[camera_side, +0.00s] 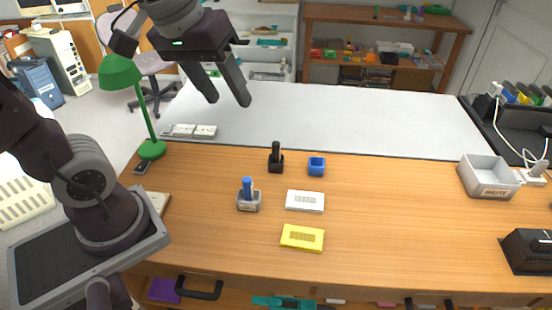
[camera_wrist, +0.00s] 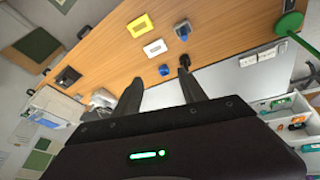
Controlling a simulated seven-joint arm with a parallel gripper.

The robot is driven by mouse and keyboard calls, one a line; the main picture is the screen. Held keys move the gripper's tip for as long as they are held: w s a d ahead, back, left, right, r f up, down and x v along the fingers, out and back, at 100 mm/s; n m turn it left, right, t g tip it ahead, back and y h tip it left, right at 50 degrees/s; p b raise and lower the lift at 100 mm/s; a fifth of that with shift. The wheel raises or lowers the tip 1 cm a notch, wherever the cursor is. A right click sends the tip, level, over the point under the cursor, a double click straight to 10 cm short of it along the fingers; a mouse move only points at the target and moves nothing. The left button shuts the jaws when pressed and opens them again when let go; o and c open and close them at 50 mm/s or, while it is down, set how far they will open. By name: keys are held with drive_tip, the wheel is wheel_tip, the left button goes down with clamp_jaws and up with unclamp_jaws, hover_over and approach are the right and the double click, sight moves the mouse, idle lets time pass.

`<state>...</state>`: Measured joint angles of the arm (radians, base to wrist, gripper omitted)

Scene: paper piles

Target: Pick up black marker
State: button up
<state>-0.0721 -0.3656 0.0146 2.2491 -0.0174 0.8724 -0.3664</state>
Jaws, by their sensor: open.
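The black marker (camera_side: 276,152) stands upright in a small black holder on the wooden table. It also shows in the wrist view (camera_wrist: 184,62), just beyond one fingertip. My gripper (camera_side: 228,101) is open and empty, raised above the far side of the table, up and left of the marker in the side view. In the wrist view my gripper (camera_wrist: 165,88) has its two fingers spread apart. Nothing is between them.
Near the marker are a blue cup (camera_side: 316,167), a blue marker in a grey holder (camera_side: 248,203), a white paper pile (camera_side: 305,201) and a yellow one (camera_side: 302,238). A green lamp (camera_side: 151,149) stands left. A grey tray (camera_side: 488,177) sits right. Free table lies between.

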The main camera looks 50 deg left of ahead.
drive_tip(key=w+a+f+n+g, duration=0.1)
drive_tip(key=w+a+f+n, duration=0.15)
drive_tip(key=w, duration=0.35)
drive_tip(key=w+a+f+n+g, duration=0.1)
drive_tip(key=w+a+f+n, duration=0.1)
drive_tip(key=w+n, duration=0.3)
drive_tip(key=n+g, duration=0.2)
drive_tip(key=n, duration=0.9)
hover_over(276, 151)
drive_tip(key=w+a, duration=0.1)
wheel_tip(276, 151, down, 23)
drive_tip(key=shift+w+f, duration=0.1)
drive_tip(key=shift+f, duration=0.1)
drive_tip(key=f, duration=0.8)
drive_tip(key=shift+s, duration=0.2)
clamp_jaws()
